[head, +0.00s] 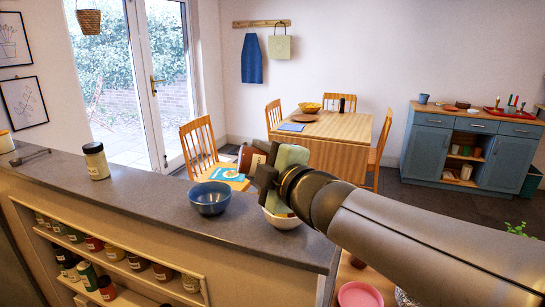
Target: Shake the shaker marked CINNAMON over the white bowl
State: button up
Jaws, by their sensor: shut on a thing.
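My gripper (262,172) is shut on a brown shaker (247,161) above the counter's right part. The shaker looks tilted, and its marking cannot be read from here. A pale green shape (291,156) shows just right of the gripper; I cannot tell whether it belongs to the shaker. The white bowl (284,222) stands on the counter below the gripper, partly hidden by my gripper and arm. Its inside is mostly hidden.
A blue bowl (210,198) stands left of the white bowl. A jar with pale contents (96,161) stands farther left on the grey counter (140,190). Several jars fill the shelf below (150,268). A pink bowl (360,295) is at the lower right. The counter between jar and blue bowl is clear.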

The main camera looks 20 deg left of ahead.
jog(key=shift+r+n+h+p, duration=0.25)
jog(key=shift+n+h+p, duration=0.1)
jog(key=shift+n+p, duration=0.35)
jog(key=shift+r+n+h+p, duration=0.2)
jog(key=shift+n+h+p, duration=0.15)
jog(key=shift+n+p, duration=0.35)
jog(key=shift+p, duration=0.3)
